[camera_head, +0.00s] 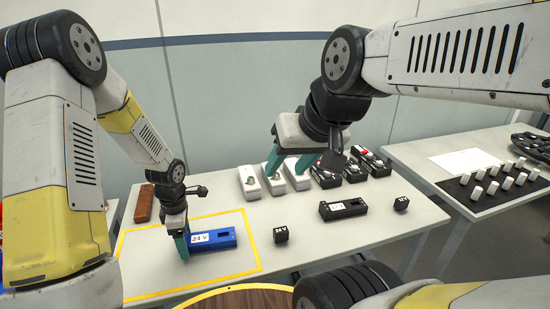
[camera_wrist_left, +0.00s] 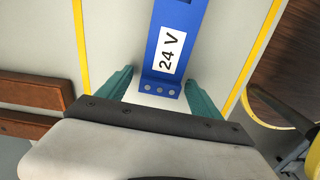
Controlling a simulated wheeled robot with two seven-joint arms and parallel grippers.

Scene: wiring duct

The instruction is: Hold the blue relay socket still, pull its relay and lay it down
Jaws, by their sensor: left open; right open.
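The blue relay socket (camera_head: 212,240) lies inside the yellow outline with its white 24 V label up; a dark opening shows towards its right end. In the left wrist view the socket (camera_wrist_left: 160,83) runs away from my left gripper (camera_wrist_left: 159,80). Its open fingers stand either side of the socket's near end, with gaps visible. In the head view my left gripper (camera_head: 183,243) is at the socket's left end. A black relay cube (camera_head: 281,234) marked 24 V rests on the table right of the outline. My right gripper (camera_head: 288,163) is open and empty, raised over the table's back.
A black socket (camera_head: 343,209) and another small black cube (camera_head: 401,203) lie further right. White modules (camera_head: 248,190) and black-and-red modules (camera_head: 370,161) line the back. A brown block (camera_head: 144,203) is at left. A round wooden surface (camera_head: 245,298) is at the front.

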